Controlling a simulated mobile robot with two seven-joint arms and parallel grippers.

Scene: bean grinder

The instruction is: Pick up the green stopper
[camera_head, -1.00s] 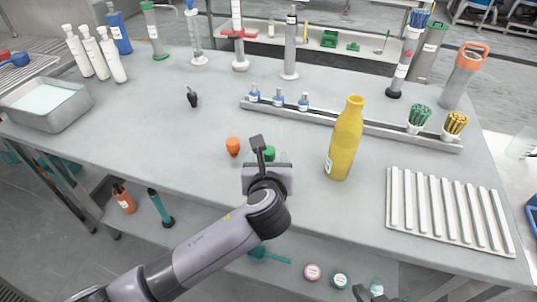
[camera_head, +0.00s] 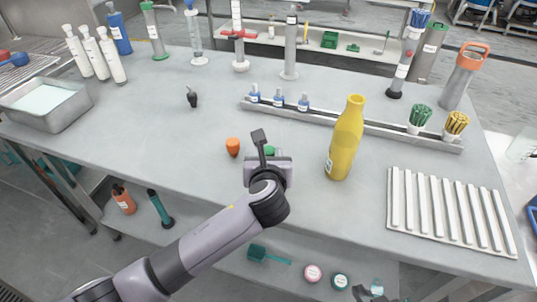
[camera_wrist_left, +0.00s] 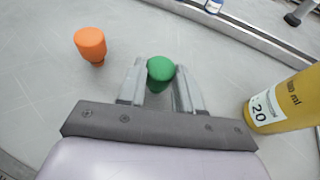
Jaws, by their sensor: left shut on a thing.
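The green stopper (camera_wrist_left: 160,70) sits between the two fingers of my left gripper (camera_wrist_left: 160,84) in the left wrist view. The fingers are shut on it, one on each side. In the head view my left gripper (camera_head: 263,152) is over the front middle of the table, and the green stopper (camera_head: 270,150) is partly hidden behind it. Whether the stopper touches the table is hard to tell. A small dark part of my right gripper (camera_head: 368,293) shows at the bottom edge of the head view; its fingers cannot be made out.
An orange stopper (camera_head: 233,146) stands just left of the left gripper, also in the left wrist view (camera_wrist_left: 91,45). A yellow bottle (camera_head: 345,140) stands close on the right. A rack with small bottles (camera_head: 340,122) lies behind.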

